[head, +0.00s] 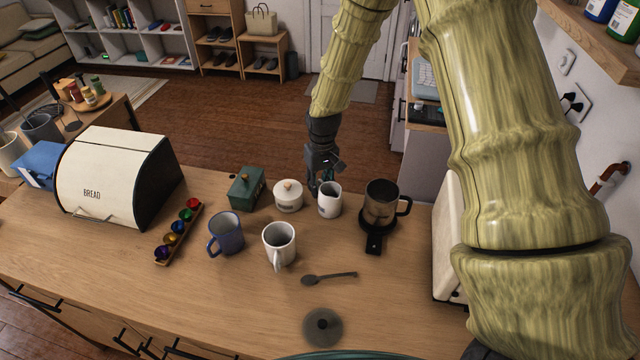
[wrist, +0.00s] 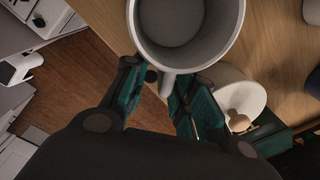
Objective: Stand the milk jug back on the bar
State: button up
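The milk jug (head: 329,199) is a small white upright vessel with a grey inside, at the far edge of the wooden bar (head: 220,300). I cannot tell whether its whole base rests on the bar. My gripper (head: 322,180) is just behind it, pointing down. In the wrist view, the jug (wrist: 187,62) is at the top, with its handle (wrist: 167,84) reaching between the fingers of my gripper (wrist: 158,97). The fingers are apart with floor showing between them; the handle lies close to the right finger. Whether they touch is unclear.
A white lidded pot (head: 288,196) and green box (head: 246,188) stand left of the jug. A dark pot (head: 381,203) on a black base stands right. A white mug (head: 279,243), blue mug (head: 226,235), spoon (head: 328,278) and lid (head: 322,327) are nearer.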

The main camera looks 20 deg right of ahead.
jog(key=shift+r, duration=0.2)
notch_tip(320, 180, up, 12)
jog(key=b, duration=0.4)
jog(key=shift+d, duration=0.25)
jog(key=shift+f, duration=0.1)
